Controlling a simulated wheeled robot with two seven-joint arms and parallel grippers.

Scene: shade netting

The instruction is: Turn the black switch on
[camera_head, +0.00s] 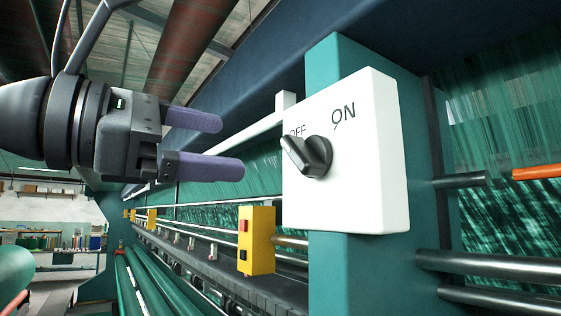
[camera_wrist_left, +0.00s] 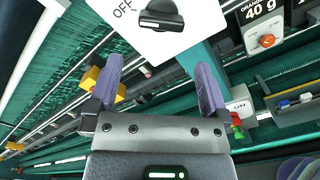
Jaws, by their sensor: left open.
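The black switch (camera_head: 308,156) is a rotary knob on a white box (camera_head: 372,190) fixed to a teal post. Its pointer is turned up and left toward the OFF label; the ON label is up and to its right. My left gripper (camera_head: 232,146) is left of the switch, apart from it, with its two purple fingers open and nothing between them. In the left wrist view the switch (camera_wrist_left: 160,14) shows at the top, beyond the open fingers (camera_wrist_left: 160,85). My right gripper is not in view.
A yellow box (camera_head: 257,240) with red and black buttons is on the machine below the gripper. Metal bars (camera_head: 490,265) run right of the post. The space between gripper and switch is clear.

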